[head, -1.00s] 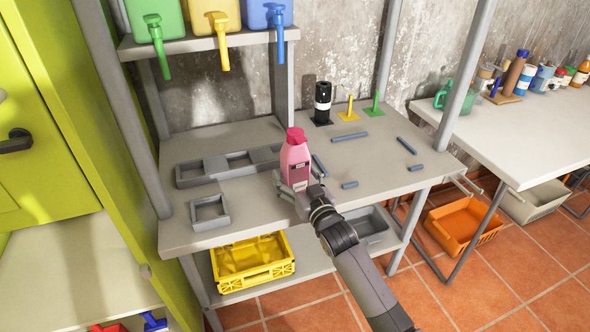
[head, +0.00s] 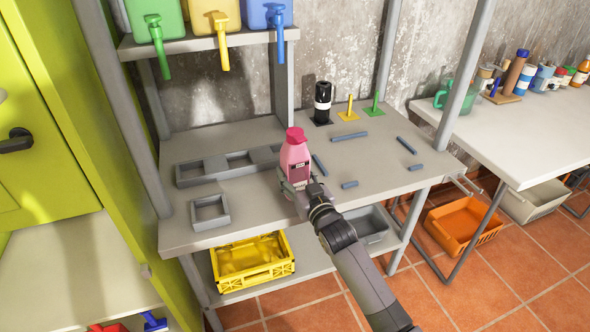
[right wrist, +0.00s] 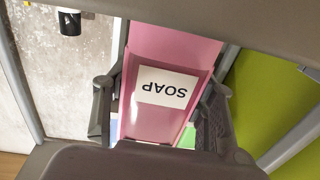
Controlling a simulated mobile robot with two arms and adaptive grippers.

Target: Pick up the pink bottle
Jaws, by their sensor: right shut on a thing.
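The pink bottle (head: 295,155) has a red cap and stands upright over the front part of the grey workbench (head: 250,205). My right gripper (head: 297,183) is shut on its lower part, reaching in from the front right. In the right wrist view the bottle (right wrist: 170,50) fills the space between the two fingers, with its white SOAP label upside down. Whether the bottle's base touches the bench is hidden by the gripper. My left gripper is not in view.
Grey open trays (head: 209,212) lie left of the bottle. Several short grey rods (head: 350,136) lie to its right. A black bottle (head: 322,103) stands behind. A shelf (head: 205,42) with coloured jugs hangs above, and a grey post (head: 120,105) rises at the left.

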